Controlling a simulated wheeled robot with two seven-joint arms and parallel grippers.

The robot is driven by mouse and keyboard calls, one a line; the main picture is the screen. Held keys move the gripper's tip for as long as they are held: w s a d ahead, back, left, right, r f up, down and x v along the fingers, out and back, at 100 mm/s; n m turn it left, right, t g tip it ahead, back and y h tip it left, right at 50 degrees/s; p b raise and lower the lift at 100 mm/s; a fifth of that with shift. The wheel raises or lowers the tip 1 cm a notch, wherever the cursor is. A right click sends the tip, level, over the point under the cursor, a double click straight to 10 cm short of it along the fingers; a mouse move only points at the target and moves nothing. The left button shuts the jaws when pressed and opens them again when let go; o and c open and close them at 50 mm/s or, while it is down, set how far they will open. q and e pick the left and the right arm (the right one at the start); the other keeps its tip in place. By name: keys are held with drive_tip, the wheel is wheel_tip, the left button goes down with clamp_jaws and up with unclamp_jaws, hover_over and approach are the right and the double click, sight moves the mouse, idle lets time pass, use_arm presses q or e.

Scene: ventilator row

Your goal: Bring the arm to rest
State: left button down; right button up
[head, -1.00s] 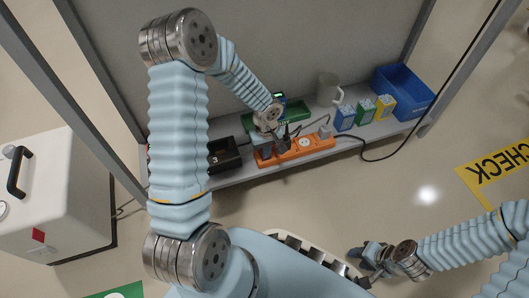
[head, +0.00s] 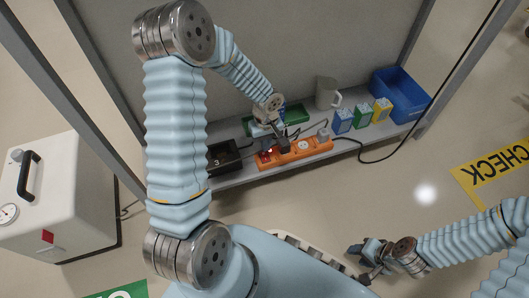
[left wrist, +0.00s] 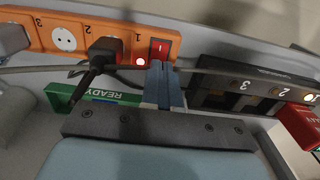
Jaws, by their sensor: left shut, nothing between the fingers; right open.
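My left gripper (head: 270,143) is above the left end of the orange power strip (head: 318,146) on the shelf. In the left wrist view its shut fingers (left wrist: 165,75) point at the strip's edge near a red rocker switch (left wrist: 158,49); I cannot tell whether they touch. Nothing is between the fingers. A black plug (left wrist: 103,51) sits in the socket marked 1; the socket marked 2 (left wrist: 64,39) is empty. My right gripper (head: 359,264) is open and empty over the floor at lower right.
A black numbered box (head: 224,158) stands left of the strip. Behind it are a green READY tray (head: 296,114) and a grey mug (head: 326,93). Small coloured boxes (head: 363,114) and a blue bin (head: 405,92) stand right. A cable crosses close to my left fingers.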

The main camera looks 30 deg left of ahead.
use_arm(q)
drive_tip(key=shift+r, duration=0.5)
drive_tip(key=s+d+f+m+h, duration=0.2)
drive_tip(key=s+d+f+m, duration=0.2)
drive_tip(key=s+d+f, duration=0.3)
drive_tip(key=s+d+f+m+h, duration=0.2)
drive_tip(key=s+d+f+m, duration=0.2)
drive_tip(key=s+d, duration=0.4)
wheel_tip(320, 180, up, 12)
drive_tip(key=d+p, duration=0.1)
drive_tip(key=p, duration=1.2)
drive_tip(key=shift+d+r+t, duration=0.25)
drive_tip(key=shift+t, duration=0.15)
drive_tip(key=shift+w, duration=0.1)
